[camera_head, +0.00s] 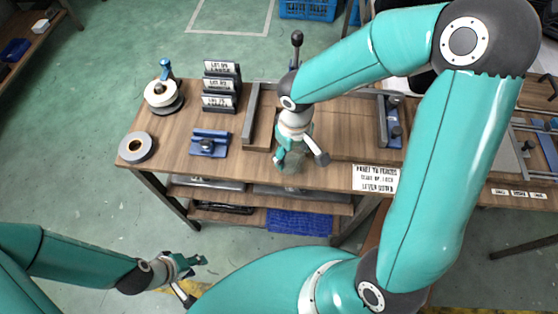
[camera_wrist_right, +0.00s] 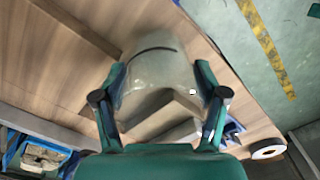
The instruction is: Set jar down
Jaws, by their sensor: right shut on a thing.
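The clear jar (camera_head: 291,163) is at the front edge of the wooden table in the head view, partly hidden by my right gripper (camera_head: 300,157). In the right wrist view the translucent jar (camera_wrist_right: 158,55) sits between the two fingers of my right gripper (camera_wrist_right: 160,75), which is shut on it. I cannot tell whether the jar's base touches the tabletop. My left gripper (camera_head: 196,279) hangs low in front of the table, with its fingers apart and nothing between them.
A paper label (camera_head: 376,178) lies at the front edge. Bare wood shows right of the jar.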

